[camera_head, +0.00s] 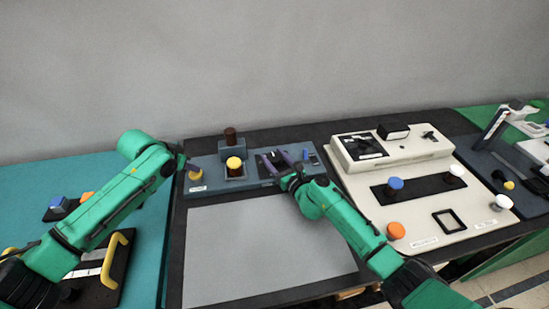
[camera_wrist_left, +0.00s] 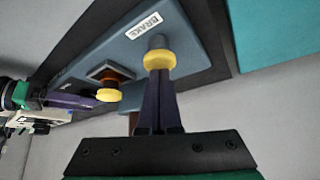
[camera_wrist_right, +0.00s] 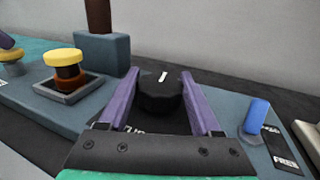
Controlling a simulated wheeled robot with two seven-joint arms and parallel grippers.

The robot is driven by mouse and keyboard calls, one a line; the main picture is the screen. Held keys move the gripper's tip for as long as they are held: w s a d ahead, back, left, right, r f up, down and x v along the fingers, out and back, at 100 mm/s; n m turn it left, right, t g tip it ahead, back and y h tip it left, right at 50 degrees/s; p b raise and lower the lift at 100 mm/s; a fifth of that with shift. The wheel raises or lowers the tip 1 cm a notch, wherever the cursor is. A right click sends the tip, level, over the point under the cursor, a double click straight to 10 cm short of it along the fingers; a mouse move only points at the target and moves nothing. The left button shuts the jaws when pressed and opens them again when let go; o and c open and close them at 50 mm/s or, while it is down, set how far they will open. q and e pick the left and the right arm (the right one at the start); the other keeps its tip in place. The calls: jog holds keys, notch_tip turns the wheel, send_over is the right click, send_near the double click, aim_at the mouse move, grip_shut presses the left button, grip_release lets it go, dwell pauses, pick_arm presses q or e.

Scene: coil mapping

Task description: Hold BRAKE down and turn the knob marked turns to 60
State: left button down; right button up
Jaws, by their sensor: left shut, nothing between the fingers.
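The BRAKE button has a yellow cap (camera_head: 195,175) on a grey post, beside its label (camera_wrist_left: 146,25). My left gripper (camera_head: 184,164) is shut and empty, its fingertips at the yellow cap (camera_wrist_left: 160,61), seemingly touching it. How far down the button sits is unclear. The black knob (camera_wrist_right: 161,92) with a white pointer mark stands between the fingers of my right gripper (camera_wrist_right: 160,75). The fingers lie along both sides of it; whether they press on it cannot be told. The pointer tips slightly right of straight away. The dial's markings are mostly hidden.
A yellow-topped plunger (camera_wrist_right: 63,60) in a square socket stands between the two grippers, with a brown post (camera_head: 230,136) behind it. A blue switch (camera_wrist_right: 257,115) marked FREE is right of the knob. A cream panel (camera_head: 440,215) stands further right. A bare grey sheet (camera_head: 260,250) lies in front.

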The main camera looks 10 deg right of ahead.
jog(key=shift+m+h, duration=0.3)
jog(key=shift+h, duration=0.1)
jog(key=m+t+h, duration=0.1)
jog(key=m+h, duration=0.1)
jog(key=h, duration=0.2)
jog(key=shift+a+m, duration=0.15)
jog(key=shift+m, duration=0.15)
jog(key=shift+m+h, duration=1.5)
jog(key=shift+h, duration=0.9)
